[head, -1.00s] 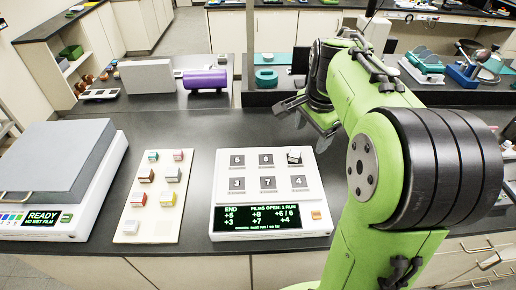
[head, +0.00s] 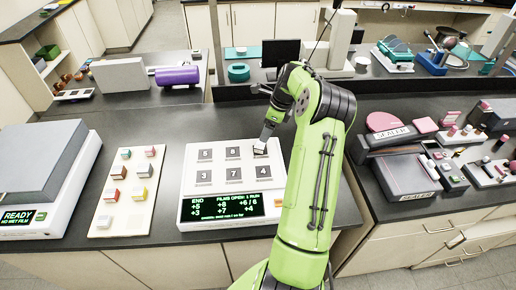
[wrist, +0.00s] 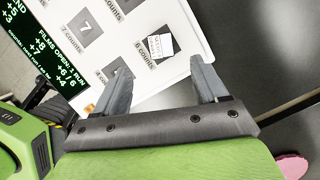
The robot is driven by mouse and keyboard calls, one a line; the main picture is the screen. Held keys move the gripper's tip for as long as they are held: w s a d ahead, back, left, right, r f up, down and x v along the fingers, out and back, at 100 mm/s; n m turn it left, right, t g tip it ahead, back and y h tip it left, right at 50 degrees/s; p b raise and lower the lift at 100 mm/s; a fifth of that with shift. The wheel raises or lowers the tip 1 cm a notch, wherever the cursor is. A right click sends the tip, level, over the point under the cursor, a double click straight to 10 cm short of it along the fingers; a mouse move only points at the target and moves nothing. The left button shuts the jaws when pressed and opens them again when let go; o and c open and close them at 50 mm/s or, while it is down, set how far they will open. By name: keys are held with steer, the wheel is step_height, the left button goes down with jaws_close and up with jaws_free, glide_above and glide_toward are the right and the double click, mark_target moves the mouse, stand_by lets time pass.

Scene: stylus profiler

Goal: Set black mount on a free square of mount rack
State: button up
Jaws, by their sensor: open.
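A small mount with a white, lettered top and dark sides (head: 260,148) sits on the top-right square of the white profiler (head: 189,208). In the wrist view the mount (wrist: 161,45) lies on a dark square, slightly turned against it. My gripper (head: 268,132) is just above and behind the mount in the head view. In the wrist view my gripper (wrist: 159,68) is open and empty, its fingers pointing toward the mount, which lies just beyond the tips. The pale mount rack (head: 130,208) left of the profiler holds several mounts with coloured or white tops; its free squares are hard to make out.
A grey-lidded device (head: 40,160) stands left of the rack. A sealer (head: 395,150) is on the right bench. A purple cylinder (head: 178,76) and grey block (head: 118,74) are at the back. Black counter between rack and profiler is bare.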

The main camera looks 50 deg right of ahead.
mark_target(260, 145)
steer(key=x, duration=0.8)
steer(key=shift+w+d+f, duration=0.1)
steer(key=shift+f, duration=0.1)
steer(key=shift+c, duration=1.4)
steer(key=c, duration=0.9)
step_height(260, 145, up, 10)
steer(key=shift+r, duration=0.1)
steer(key=o, duration=0.4)
jaws_close()
